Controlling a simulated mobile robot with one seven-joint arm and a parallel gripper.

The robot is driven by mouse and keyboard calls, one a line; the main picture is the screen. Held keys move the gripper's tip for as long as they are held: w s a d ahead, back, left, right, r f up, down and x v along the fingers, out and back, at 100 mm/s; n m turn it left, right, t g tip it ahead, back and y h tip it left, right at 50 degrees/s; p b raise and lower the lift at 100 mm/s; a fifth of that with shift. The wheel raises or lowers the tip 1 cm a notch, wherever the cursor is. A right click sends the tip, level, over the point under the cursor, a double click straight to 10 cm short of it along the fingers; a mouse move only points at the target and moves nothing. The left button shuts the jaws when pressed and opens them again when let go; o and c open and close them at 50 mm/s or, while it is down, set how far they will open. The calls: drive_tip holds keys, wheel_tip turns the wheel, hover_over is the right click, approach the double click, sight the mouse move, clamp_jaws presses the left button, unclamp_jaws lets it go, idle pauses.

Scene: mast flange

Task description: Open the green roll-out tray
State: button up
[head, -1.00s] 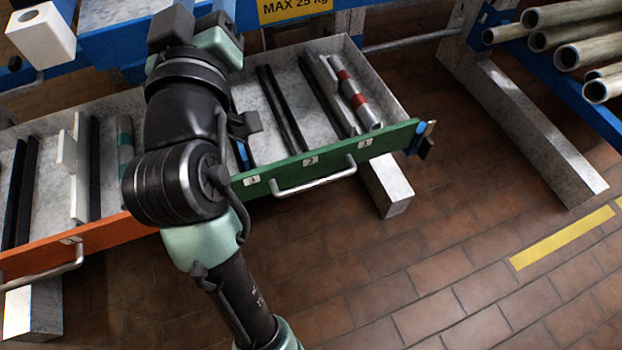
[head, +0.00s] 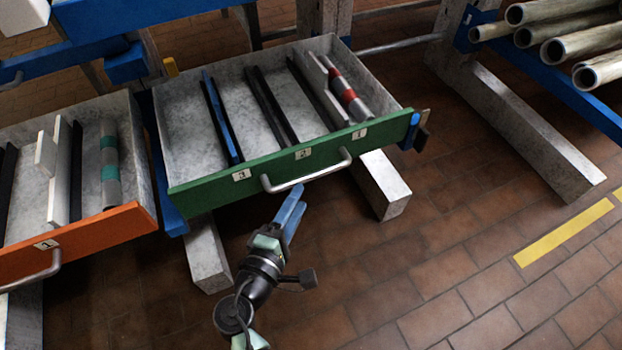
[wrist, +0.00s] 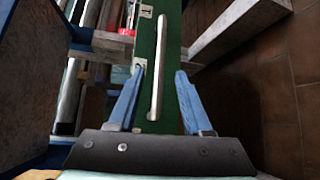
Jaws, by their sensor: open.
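The green roll-out tray (head: 205,192) stands out from the rack in the head view, with its inside and dividers visible. Its green front has labels 3, 2 and 1 and a silver bar handle (head: 307,173). My gripper (head: 293,197) is just in front of and below this handle, its blue fingers pointing toward it. In the wrist view, the handle (wrist: 157,70) appears between the two spread blue fingers of my gripper (wrist: 160,72), with a gap on each side. I cannot tell how deep the handle sits between them, and no grip on it shows.
An orange-fronted tray (head: 95,233) stands out to the left, with its own handle (head: 35,272). Grey rack feet (head: 385,190) reach out over the brick floor below the trays. Pipes (head: 565,45) lie at the upper right. The floor at lower right is clear.

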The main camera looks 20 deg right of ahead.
sight(309, 180)
drive_tip(key=b+x, duration=0.2)
drive_tip(key=x, duration=0.6)
drive_tip(key=shift+b, duration=0.3)
drive_tip(key=shift+a, duration=0.1)
drive_tip(key=shift+c, duration=0.3)
clamp_jaws()
idle(0.6)
